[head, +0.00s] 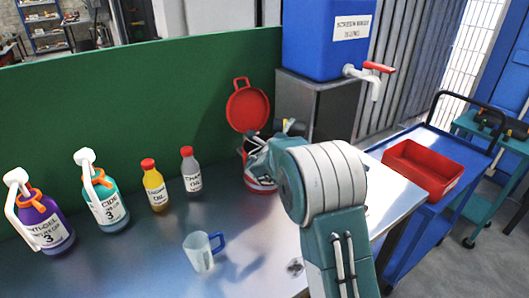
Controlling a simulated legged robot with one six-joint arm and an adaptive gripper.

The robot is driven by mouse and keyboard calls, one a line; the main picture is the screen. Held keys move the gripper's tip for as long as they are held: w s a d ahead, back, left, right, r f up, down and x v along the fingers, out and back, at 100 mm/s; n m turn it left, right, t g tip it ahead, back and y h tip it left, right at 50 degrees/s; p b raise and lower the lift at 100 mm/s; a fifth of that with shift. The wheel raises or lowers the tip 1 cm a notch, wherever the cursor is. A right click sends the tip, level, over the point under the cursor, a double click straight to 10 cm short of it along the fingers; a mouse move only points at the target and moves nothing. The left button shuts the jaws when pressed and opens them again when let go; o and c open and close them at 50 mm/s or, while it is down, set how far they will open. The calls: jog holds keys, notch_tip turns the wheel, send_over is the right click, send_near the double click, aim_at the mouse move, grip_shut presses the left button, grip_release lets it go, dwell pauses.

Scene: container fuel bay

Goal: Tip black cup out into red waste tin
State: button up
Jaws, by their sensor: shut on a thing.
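The red waste tin (262,187) stands on the bench near the green back panel, with its round red lid (248,106) raised behind it. My gripper (257,148) is at the tin's mouth, largely hidden by my own wrist. It is shut on a dark object that I take to be the black cup (294,128), of which only a small part shows above my wrist. The cup's tilt and contents cannot be made out. My arm also covers the right part of the tin.
A clear jug (201,252) with a blue handle stands on the bench front. Oil bottles (154,187) and pump bottles (104,200) stand left. A blue tank (325,45) with a red-handled tap is behind right. A red tray (422,172) sits on a blue cart.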

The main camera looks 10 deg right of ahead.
jog(key=shift+a+f+n, duration=0.1)
jog(key=shift+n, duration=0.2)
jog(key=shift+a+r+n+t+p, duration=0.15)
jog(key=shift+r+n+t+p, duration=0.3)
jog(key=shift+n, duration=0.35)
dwell(0.3)
